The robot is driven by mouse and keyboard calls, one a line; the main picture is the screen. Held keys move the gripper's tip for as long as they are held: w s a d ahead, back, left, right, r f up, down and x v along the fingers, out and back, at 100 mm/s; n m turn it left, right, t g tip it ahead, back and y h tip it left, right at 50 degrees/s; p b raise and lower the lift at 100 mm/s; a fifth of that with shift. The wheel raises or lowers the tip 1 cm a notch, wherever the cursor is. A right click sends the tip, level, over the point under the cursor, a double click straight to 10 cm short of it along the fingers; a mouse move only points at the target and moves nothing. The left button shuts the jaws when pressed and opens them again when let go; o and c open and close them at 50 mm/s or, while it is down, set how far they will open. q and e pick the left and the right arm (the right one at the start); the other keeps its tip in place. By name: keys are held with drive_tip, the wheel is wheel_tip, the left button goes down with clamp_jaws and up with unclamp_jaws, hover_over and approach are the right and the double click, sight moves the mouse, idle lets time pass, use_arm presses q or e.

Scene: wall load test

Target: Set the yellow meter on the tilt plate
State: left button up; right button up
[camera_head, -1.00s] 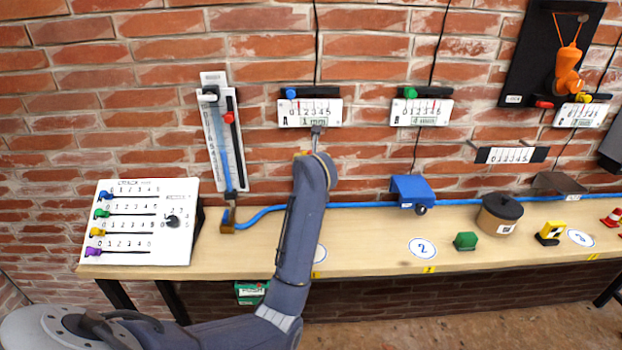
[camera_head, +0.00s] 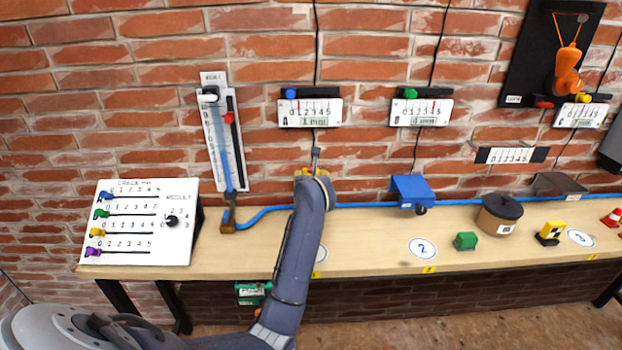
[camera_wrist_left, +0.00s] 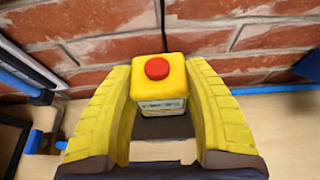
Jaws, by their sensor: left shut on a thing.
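The yellow meter (camera_wrist_left: 160,92) is a small yellow box with a red round button on top and a pale face. In the left wrist view it sits between the two yellow fingers of my left gripper (camera_wrist_left: 160,80), which is shut on it. In the head view my left gripper (camera_head: 311,168) is by the wall above the bench, and my wrist hides most of it and the meter. A dark flat patch (camera_wrist_left: 163,128) shows below the meter; I cannot tell whether it is the tilt plate or whether they touch. My right gripper is not in view.
The wooden bench (camera_head: 375,250) carries a white slider panel (camera_head: 140,245), a blue hose, a blue block (camera_head: 411,189), a green block (camera_head: 465,241), a brown pot (camera_head: 497,222) and a yellow-black block (camera_head: 550,232). Gauges (camera_head: 310,112) hang on the brick wall behind.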

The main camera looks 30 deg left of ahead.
use_arm(q)
drive_tip(key=o, duration=1.4)
drive_tip(key=shift+f, duration=0.15)
drive_tip(key=shift+r, duration=0.25)
drive_tip(key=v, duration=1.2)
